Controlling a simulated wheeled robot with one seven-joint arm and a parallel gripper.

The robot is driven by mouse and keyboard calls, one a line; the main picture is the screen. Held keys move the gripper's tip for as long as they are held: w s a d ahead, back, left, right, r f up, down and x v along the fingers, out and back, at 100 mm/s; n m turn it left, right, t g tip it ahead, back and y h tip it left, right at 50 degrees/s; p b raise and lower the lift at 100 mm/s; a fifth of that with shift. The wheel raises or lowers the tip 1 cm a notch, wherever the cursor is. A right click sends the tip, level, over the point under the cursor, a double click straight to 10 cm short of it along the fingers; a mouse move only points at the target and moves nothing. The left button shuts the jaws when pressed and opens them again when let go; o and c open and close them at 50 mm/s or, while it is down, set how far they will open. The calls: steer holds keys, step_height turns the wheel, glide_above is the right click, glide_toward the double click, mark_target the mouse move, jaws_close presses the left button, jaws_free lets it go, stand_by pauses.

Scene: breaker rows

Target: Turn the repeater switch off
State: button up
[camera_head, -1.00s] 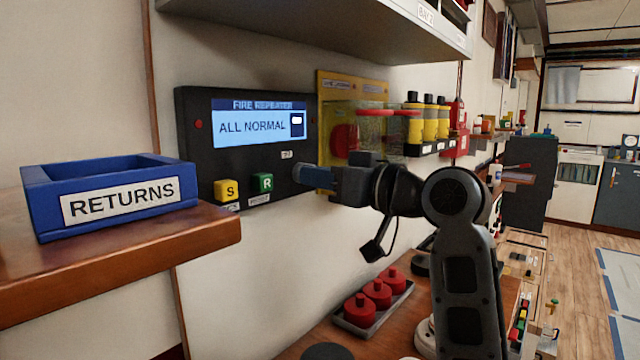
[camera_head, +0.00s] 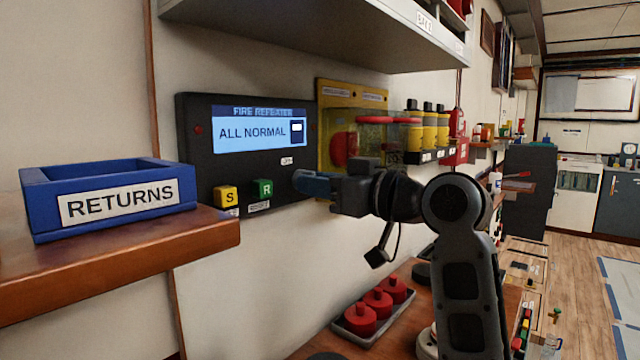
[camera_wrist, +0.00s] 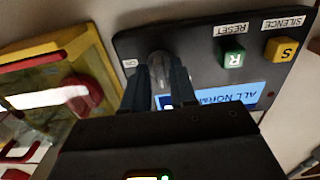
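The fire repeater panel (camera_head: 262,190) is a black box on the wall at centre left. Its blue screen (camera_head: 255,130) reads "ALL NORMAL". A grey rounded switch knob (camera_wrist: 160,66) shows on the panel in the wrist view, beside a small white label (camera_wrist: 130,63). My gripper (camera_head: 300,183) is at the panel's lower right and hides the knob in the head view. In the wrist view my gripper's fingers (camera_wrist: 160,80) stand on either side of the knob, seemingly with slight gaps; contact is not clear.
A green R button (camera_head: 262,189) and a yellow S button (camera_head: 226,196) sit on the panel left of my gripper. A yellow-framed case (camera_head: 325,100) adjoins the panel's right. A blue RETURNS bin (camera_head: 110,200) stands on a wooden shelf (camera_head: 140,255). A grey shelf (camera_head: 330,35) hangs above.

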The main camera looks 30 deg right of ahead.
steer(key=shift+o, duration=0.9)
steer(key=v, duration=0.7)
steer(key=shift+s+b, duration=0.35)
steer(key=shift+b, duration=0.1)
steer(key=shift+s+d, duration=0.1)
steer(key=shift+d, duration=0.05)
